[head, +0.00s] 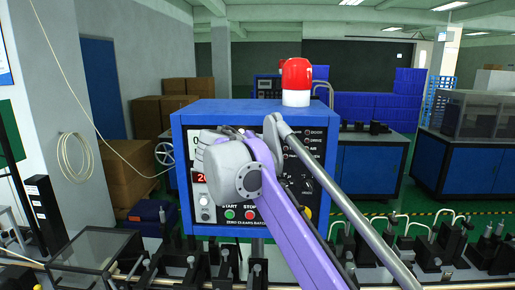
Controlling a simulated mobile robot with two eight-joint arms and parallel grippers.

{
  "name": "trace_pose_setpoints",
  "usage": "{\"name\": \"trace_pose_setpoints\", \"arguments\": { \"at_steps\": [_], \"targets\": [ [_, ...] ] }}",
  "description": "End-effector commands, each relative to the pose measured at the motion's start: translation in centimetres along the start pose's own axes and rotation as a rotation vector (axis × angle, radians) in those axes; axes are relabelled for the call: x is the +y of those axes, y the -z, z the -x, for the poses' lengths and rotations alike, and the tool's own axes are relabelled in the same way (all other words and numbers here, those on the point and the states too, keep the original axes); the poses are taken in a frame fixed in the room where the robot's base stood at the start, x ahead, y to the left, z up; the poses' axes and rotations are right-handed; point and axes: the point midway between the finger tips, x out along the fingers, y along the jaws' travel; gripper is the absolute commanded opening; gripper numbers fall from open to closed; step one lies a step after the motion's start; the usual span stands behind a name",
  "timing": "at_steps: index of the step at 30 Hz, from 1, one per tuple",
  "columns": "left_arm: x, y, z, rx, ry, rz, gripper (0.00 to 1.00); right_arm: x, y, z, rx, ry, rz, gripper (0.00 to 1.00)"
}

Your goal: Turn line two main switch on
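A blue control box (184,226) stands right in front of me, with a red-and-white beacon (296,82) on top. Its black panel shows a green START button (229,214), a red STOP button (250,215), a red lit display partly covered, and a column of lamps labelled DOOR, DRIVE and AIR at the upper right. My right arm, purple and grey, reaches in from the lower right across the panel. Its grey wrist covers the panel's middle, and its fingers are hidden. I cannot make out the line two main switch or its position. My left gripper is not in view.
A row of black machine fittings (175,268) runs along the front below the box. A clear-topped case (92,248) stands at the left. Blue cabinets (370,165) and stacked cardboard boxes (150,118) are farther back. A cable coil (75,155) hangs on the left wall.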

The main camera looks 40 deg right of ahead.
Motion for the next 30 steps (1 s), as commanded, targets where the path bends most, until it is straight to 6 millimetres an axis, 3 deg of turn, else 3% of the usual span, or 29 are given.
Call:
{"name": "trace_pose_setpoints", "arguments": {
  "at_steps": [17, 18, 23, 30],
  "targets": [
    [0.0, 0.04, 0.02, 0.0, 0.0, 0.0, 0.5, 0.1, 0.07, 0.02, 0.002, 0.013, -0.033, 0.04],
    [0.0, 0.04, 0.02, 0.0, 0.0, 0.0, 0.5, 0.1, 0.07, 0.02, 0.002, 0.013, -0.033, 0.62],
    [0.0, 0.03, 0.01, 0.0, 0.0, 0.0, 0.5, 0.09, 0.05, 0.01, 0.001, 0.013, -0.032, 0.9],
    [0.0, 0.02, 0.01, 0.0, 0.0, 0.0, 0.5, 0.06, 0.02, 0.01, 0.001, 0.013, -0.032, 0.9]
  ]
}}
